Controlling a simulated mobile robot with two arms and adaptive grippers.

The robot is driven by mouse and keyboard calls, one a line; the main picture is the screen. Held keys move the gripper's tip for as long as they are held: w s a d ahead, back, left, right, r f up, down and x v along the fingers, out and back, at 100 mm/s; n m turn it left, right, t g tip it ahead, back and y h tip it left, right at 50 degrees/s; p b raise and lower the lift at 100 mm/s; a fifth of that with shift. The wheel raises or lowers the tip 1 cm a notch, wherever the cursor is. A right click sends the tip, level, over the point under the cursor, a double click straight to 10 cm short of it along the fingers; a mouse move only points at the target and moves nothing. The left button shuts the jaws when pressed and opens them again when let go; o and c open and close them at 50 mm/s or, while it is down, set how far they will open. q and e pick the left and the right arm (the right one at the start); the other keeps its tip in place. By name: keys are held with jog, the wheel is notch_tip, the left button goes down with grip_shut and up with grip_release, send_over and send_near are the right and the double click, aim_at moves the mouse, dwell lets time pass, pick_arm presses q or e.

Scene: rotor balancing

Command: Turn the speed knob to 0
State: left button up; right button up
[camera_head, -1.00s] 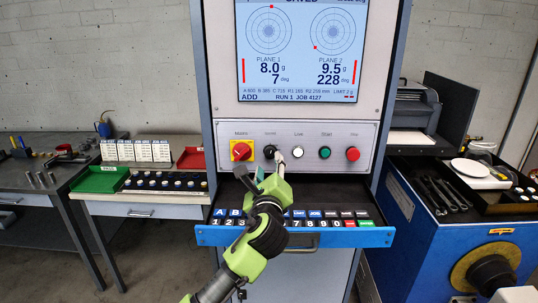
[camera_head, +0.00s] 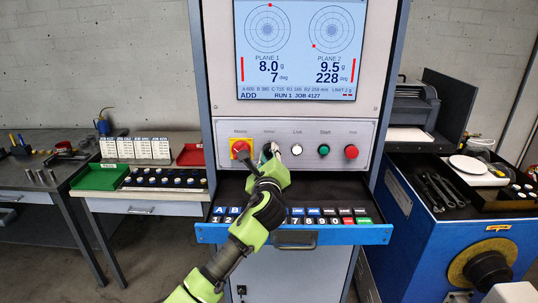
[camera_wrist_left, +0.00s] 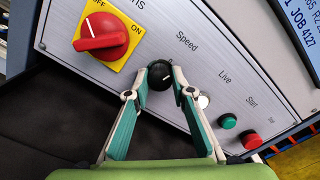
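The speed knob (camera_wrist_left: 160,76) is a round black knob with a white pointer line, below the word Speed on the grey control panel (camera_wrist_left: 150,30). In the left wrist view the pointer line points roughly right. The fingertips of my left gripper (camera_wrist_left: 161,88) are on either side of the knob and appear to touch it. In the head view my left gripper (camera_head: 268,155) is in front of the panel and mostly hides the knob. The scale mark around the knob is largely covered. My right gripper is not in view.
A red mains switch on a yellow plate (camera_head: 241,150) is left of the knob. The white Live lamp (camera_head: 297,150), green Start button (camera_head: 323,150) and red button (camera_head: 351,152) are to its right. A blue keyboard drawer (camera_head: 340,236) juts out below, and a screen (camera_head: 299,50) is above.

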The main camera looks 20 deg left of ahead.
pick_arm(q)
jog(key=shift+n+b, duration=0.3)
jog(key=shift+n, duration=1.2)
jog(key=o, duration=1.1)
jog(key=shift+s+d, duration=0.1)
jog(key=shift+s, duration=0.15)
jog(key=v, duration=1.1)
jog(key=shift+s, duration=0.25)
